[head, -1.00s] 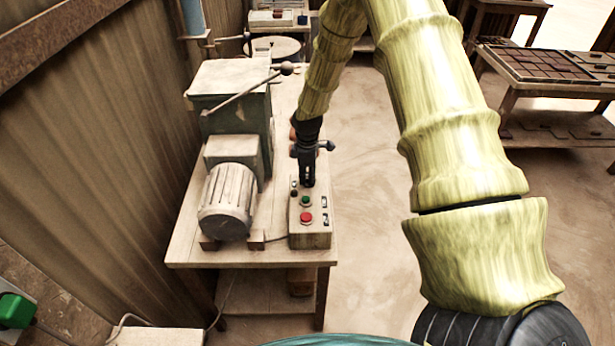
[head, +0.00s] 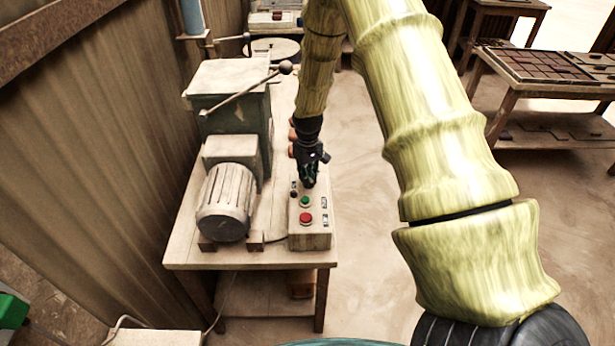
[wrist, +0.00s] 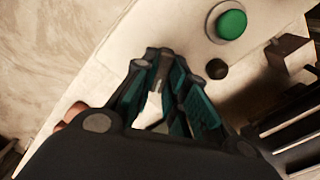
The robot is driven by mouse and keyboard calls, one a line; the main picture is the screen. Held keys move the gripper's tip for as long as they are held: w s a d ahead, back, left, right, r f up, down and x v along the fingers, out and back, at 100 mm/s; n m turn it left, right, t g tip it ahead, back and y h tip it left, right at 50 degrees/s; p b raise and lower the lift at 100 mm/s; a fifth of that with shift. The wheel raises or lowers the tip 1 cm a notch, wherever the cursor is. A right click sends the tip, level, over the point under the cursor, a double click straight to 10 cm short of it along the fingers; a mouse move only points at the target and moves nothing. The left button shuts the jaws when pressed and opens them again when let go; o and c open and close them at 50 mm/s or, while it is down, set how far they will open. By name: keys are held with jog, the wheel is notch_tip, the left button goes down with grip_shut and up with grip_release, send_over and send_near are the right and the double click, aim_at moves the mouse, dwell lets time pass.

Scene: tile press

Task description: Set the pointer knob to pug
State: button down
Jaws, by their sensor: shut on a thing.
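The control box (head: 318,241) stands on the front right of the wooden bench. My gripper (head: 309,184) points down at its rear part, behind the green button (head: 305,201). In the wrist view my gripper (wrist: 162,58) has its fingertips close together on a small greyish piece, which I take to be the pointer knob (wrist: 162,72). The fingers hide most of the knob, so its pointing direction and the pug mark cannot be read. The green button (wrist: 231,22) and a small black knob (wrist: 217,68) lie beside the fingers, apart from them.
A red button (head: 305,218) is at the box's front, with small labels (head: 324,203) along its right side. A motor (head: 226,203) and the green press housing (head: 232,90) with a lever (head: 243,94) stand to the left. Open floor lies right of the bench (head: 200,255).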

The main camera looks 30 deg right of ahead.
jog(key=m, duration=0.5)
jog(key=shift+d+m, duration=0.15)
jog(key=shift+m, duration=0.25)
dwell(0.4)
jog(key=c, duration=1.4)
grip_release()
jog(key=shift+c, duration=0.2)
jog(key=shift+r, duration=0.1)
notch_tip(320, 180, up, 12)
